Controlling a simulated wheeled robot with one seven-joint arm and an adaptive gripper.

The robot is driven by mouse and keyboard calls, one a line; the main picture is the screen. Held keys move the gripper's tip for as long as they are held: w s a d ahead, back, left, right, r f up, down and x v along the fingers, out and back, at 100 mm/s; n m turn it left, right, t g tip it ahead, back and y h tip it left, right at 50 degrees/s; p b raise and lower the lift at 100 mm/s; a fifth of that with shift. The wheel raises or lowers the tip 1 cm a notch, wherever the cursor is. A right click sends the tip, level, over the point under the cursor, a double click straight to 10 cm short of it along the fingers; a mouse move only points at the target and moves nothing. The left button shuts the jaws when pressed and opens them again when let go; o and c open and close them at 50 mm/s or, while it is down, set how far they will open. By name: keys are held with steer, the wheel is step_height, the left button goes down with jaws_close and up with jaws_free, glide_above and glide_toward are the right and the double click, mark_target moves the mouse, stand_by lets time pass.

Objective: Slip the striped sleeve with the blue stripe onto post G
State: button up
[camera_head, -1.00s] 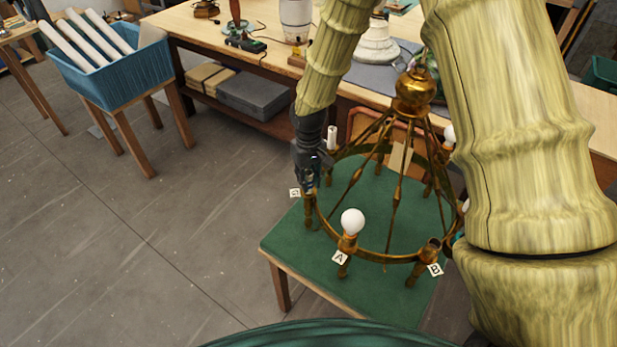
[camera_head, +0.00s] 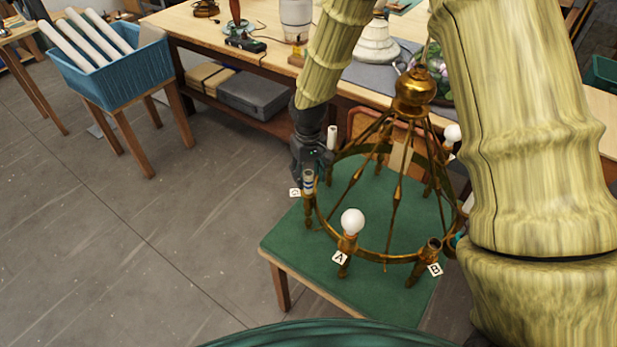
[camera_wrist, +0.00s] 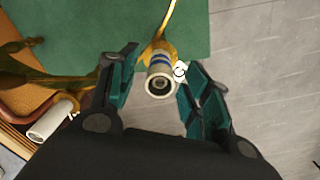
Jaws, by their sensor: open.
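The striped sleeve (camera_head: 308,180), white with a blue stripe, stands upright at the post tagged G (camera_head: 295,192) on the brass chandelier ring. In the wrist view the sleeve (camera_wrist: 159,79) sits on the brass arm end with its open top facing me, next to the G tag (camera_wrist: 180,71). My gripper (camera_head: 311,168) is right by the sleeve. In the wrist view its two green-padded fingers (camera_wrist: 155,92) are open, one on each side of the sleeve, with gaps between. How far down the sleeve sits on the post is hard to tell.
The chandelier (camera_head: 413,93) stands on a green-topped table (camera_head: 370,295). A bulb (camera_head: 352,221) is at post A, and post B (camera_head: 433,246) has no bulb. A plain white sleeve (camera_head: 332,137) stands near my gripper. Floor to the left is clear up to a blue bin (camera_head: 118,85).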

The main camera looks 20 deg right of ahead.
step_height(320, 180, up, 10)
stand_by(0.5)
